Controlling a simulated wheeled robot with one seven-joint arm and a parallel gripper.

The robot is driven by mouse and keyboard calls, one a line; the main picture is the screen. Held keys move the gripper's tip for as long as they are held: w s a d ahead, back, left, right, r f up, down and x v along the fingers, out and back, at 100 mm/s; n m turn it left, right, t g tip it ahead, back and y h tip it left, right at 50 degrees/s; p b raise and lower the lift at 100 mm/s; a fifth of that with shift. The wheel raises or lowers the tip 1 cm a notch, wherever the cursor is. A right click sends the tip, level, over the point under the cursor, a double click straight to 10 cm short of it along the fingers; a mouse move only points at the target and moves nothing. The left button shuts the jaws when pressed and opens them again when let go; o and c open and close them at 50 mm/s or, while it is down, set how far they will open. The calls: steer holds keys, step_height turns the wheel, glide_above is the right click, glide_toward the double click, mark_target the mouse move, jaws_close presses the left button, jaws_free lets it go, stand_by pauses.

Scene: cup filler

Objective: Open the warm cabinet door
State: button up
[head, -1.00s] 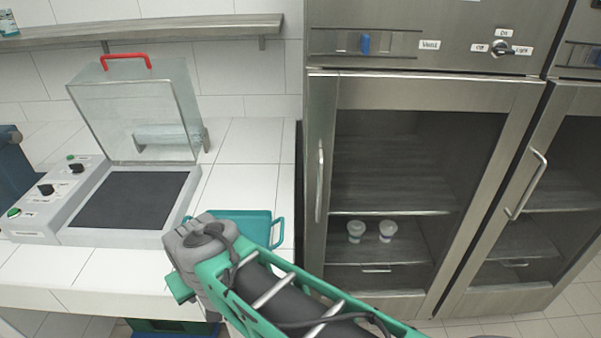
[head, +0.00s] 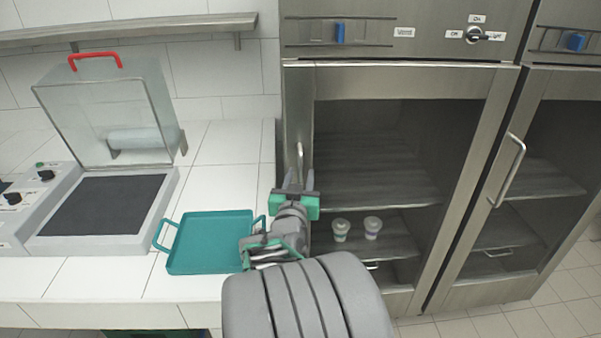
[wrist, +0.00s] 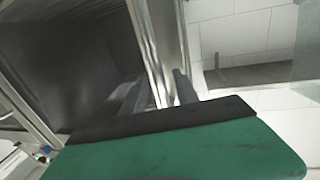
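A steel cabinet door (head: 414,79) with a dark glass pane stands in front of me and looks shut. No label I can read names it the warm cabinet. Its upright bar handle (head: 299,158) is at the door's left edge; my gripper hides the lower part. My gripper (head: 296,190) is at the handle's lower end in the head view. In the wrist view, a green and black part of my gripper fills the bottom, below the bright door frame (wrist: 155,45).
A second glass-door cabinet with a handle (head: 508,170) stands to the right. Two cups (head: 341,230) (head: 373,227) are behind the near door's glass. A teal tray (head: 208,226) and a machine with a raised clear lid (head: 108,120) are on the white counter at left.

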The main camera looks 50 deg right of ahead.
steer(key=shift+w+d, duration=0.35)
steer(key=shift+d, duration=0.25)
steer(key=shift+c, duration=0.4)
jaws_close()
stand_by(0.6)
